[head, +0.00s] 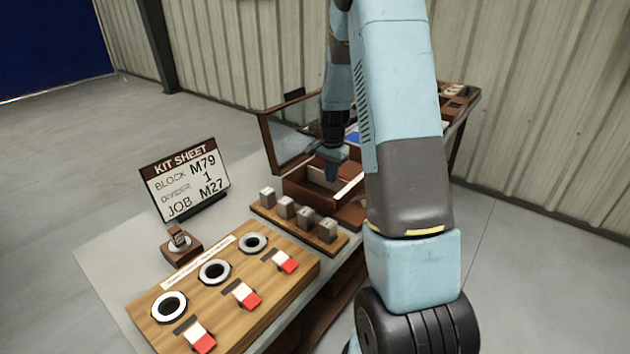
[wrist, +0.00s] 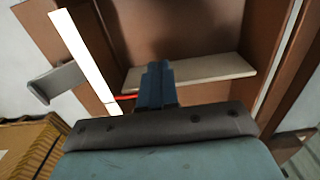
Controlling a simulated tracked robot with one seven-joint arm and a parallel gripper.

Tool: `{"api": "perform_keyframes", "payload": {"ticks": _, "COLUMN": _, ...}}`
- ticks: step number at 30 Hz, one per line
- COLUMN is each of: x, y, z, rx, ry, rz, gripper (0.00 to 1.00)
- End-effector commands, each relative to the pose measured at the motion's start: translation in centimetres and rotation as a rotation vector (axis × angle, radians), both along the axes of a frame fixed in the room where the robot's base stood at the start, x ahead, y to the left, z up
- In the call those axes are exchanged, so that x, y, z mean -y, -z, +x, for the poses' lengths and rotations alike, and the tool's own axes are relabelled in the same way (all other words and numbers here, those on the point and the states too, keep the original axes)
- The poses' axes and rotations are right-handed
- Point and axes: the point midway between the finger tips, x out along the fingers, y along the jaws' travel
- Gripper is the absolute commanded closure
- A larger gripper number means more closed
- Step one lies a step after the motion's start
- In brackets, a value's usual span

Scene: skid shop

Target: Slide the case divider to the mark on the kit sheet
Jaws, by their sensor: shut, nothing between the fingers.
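The kit sheet (head: 185,181) stands at the table's left and reads block M79, divider 1, job M27. The brown case (head: 296,190) is open behind the row of blocks, its clear-paned lid (head: 285,143) raised. In the wrist view, a pale board that looks like the divider (wrist: 205,71) crosses the case interior. A thin red pointer (wrist: 127,97) lies near its left end, by a white strip (wrist: 82,52) along the case wall. Marks on the strip are unreadable. My gripper (wrist: 157,78) is shut and empty, down at the case (head: 332,168), close beside the board; contact cannot be told.
Several grey blocks (head: 305,217) stand on a wooden rack before the case. A wooden board (head: 255,310) nearer holds three rings and three red-tipped pieces. A small brown stand (head: 181,248) sits left. A grey latch (wrist: 57,82) juts from the case wall. My arm hides the table's right part.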

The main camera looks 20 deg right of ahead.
Motion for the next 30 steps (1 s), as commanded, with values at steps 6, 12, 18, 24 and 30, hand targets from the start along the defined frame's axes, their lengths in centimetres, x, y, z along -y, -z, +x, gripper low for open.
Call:
{"api": "perform_keyframes", "payload": {"ticks": 6, "x": 0.3, "y": 0.0, "z": 0.2, "rx": 0.0, "ry": 0.0, "rz": 0.0, "gripper": 1.0}}
{"api": "perform_keyframes", "payload": {"ticks": 12, "x": 0.1, "y": 0.0, "z": 0.1, "rx": 0.0, "ry": -0.001, "rz": 0.0, "gripper": 1.0}}
{"api": "perform_keyframes", "payload": {"ticks": 18, "x": -0.3, "y": 0.0, "z": -0.2, "rx": -0.001, "ry": 0.0, "rz": 0.0, "gripper": 1.0}}
{"api": "perform_keyframes", "payload": {"ticks": 24, "x": -0.4, "y": -0.5, "z": -0.2, "rx": 0.001, "ry": 0.0, "rz": 0.0, "gripper": 1.0}}
{"api": "perform_keyframes", "payload": {"ticks": 30, "x": -0.4, "y": -2.1, "z": -0.2, "rx": 0.001, "ry": 0.0, "rz": 0.0, "gripper": 1.0}}
